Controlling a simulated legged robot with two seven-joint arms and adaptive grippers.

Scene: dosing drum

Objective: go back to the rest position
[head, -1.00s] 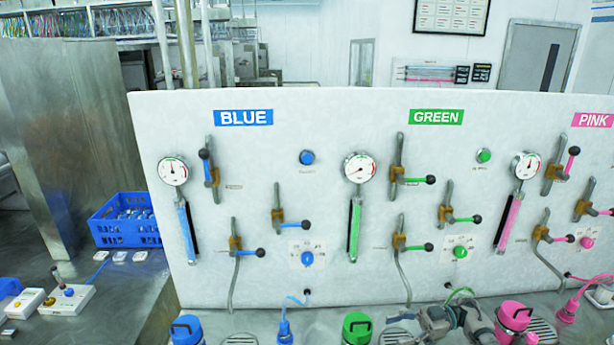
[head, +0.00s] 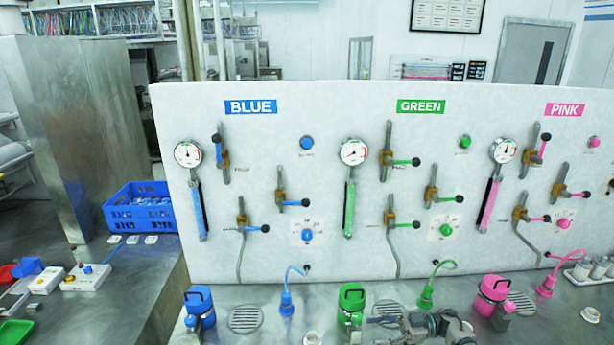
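A grey gripper (head: 432,328), which I take to be my right one, shows at the bottom edge, right of the green canister (head: 351,305). Its lower part is cut off by the frame and its fingers cannot be made out clearly, so I cannot tell whether it is open or shut. My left gripper is not in view. The white panel (head: 334,263) stands upright behind the counter, with blue, green and pink sections of gauges, valves and buttons.
A blue canister (head: 199,308) and a pink canister (head: 492,295) stand on the metal counter. Coloured hose connectors stand among them, including the blue one (head: 286,302). A blue crate (head: 141,214) and a control box (head: 86,277) are at left.

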